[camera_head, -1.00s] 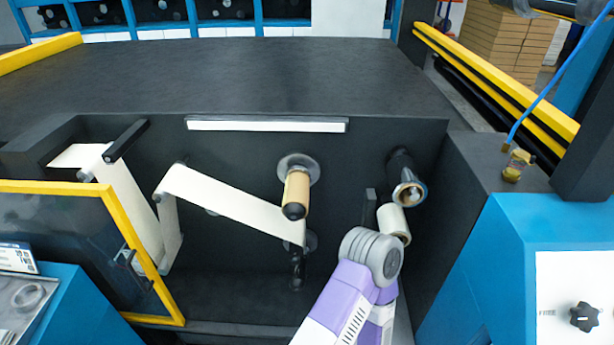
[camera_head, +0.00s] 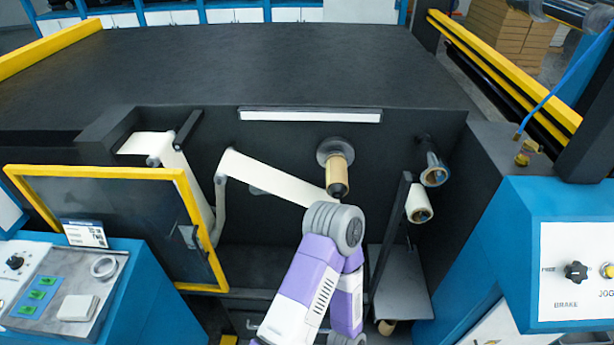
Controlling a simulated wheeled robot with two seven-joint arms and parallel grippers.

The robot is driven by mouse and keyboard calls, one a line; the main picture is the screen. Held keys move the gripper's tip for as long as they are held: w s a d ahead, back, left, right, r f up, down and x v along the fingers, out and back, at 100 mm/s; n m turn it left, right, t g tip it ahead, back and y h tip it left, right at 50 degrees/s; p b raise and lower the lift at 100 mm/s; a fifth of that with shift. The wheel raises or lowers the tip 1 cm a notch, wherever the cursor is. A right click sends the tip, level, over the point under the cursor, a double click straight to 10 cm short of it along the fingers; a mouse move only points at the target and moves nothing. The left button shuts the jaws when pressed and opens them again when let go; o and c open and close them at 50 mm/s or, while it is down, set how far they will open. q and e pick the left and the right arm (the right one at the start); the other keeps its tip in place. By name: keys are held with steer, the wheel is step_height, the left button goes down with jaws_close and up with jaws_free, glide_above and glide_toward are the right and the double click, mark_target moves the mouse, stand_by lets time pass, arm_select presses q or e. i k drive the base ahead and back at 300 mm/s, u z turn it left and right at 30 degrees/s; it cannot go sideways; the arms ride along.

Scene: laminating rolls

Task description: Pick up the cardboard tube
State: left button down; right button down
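A tan cardboard tube (camera_head: 336,172) sits on a spindle with a round grey flange on the dark machine wall, its dark end facing me. Another small tan cylindrical end (camera_head: 387,326) shows low down under a grey plate; I cannot tell whether it is also a cardboard tube. One purple and white arm of mine rises from the bottom middle, its grey joint just below the spindle tube, then bends down again. No gripper fingers show.
A cream web (camera_head: 270,178) runs left from near the tube. A yellow-framed door (camera_head: 190,215) stands at left. A control panel (camera_head: 578,272) is at right.

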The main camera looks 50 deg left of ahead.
mark_target(336, 168)
steer(key=u, duration=2.75)
steer(key=k, duration=0.85)
steer(key=z, duration=1.05)
steer(key=i, duration=1)
